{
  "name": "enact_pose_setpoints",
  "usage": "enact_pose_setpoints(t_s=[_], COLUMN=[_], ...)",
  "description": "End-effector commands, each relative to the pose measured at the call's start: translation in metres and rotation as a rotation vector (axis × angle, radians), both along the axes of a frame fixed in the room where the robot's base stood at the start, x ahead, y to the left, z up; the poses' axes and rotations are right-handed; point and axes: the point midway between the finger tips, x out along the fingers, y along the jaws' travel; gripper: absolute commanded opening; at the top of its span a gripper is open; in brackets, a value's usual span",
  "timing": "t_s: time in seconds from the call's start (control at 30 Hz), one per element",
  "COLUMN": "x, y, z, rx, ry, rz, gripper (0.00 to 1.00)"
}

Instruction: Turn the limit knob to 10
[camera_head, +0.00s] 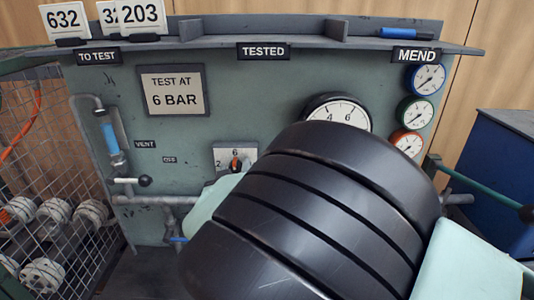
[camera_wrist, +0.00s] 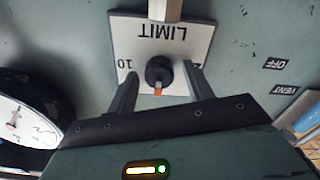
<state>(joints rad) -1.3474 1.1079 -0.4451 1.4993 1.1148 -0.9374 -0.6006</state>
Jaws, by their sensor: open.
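The limit knob (camera_wrist: 158,70) is a small dark round knob with an orange pointer, on a white LIMIT plate (camera_wrist: 180,48) on the green panel. The wrist view shows the plate upside down, with 10 at the left. In the head view the knob (camera_head: 236,164) shows beside my arm, its pointer up toward the 6; the 2 is at the left and the 10 side is hidden. My gripper (camera_wrist: 160,71) is open, one finger on each side of the knob, with gaps visible between fingers and knob. My arm hides the gripper in the head view.
A large gauge (camera_head: 338,110) is partly hidden behind my arm. A pipe (camera_head: 160,200) runs below the knob. A valve handle (camera_head: 144,181) stands out at the left. A sign (camera_head: 174,91) reads TEST AT 6 BAR. Three small gauges (camera_head: 418,110) are at the right.

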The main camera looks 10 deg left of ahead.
Motion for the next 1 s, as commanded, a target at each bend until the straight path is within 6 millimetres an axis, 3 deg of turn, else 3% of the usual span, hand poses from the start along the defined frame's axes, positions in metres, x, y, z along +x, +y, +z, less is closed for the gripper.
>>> enact_pose_setpoints(t_s=[0.17, 0.33, 0.67, 1.0], x=[-0.0001, -0.0002, -0.0001, 0.0005], y=[0.0000, 0.0000, -0.0003, -0.0014], z=[0.0002, 0.0002, -0.0012, -0.0042], rx=[0.000, 0.000, 0.027, 0.225], ry=[0.000, 0.000, 0.005, 0.052], rz=[0.000, 0.000, -0.001, -0.001], gripper=[0.51, 0.07, 0.07, 0.07])
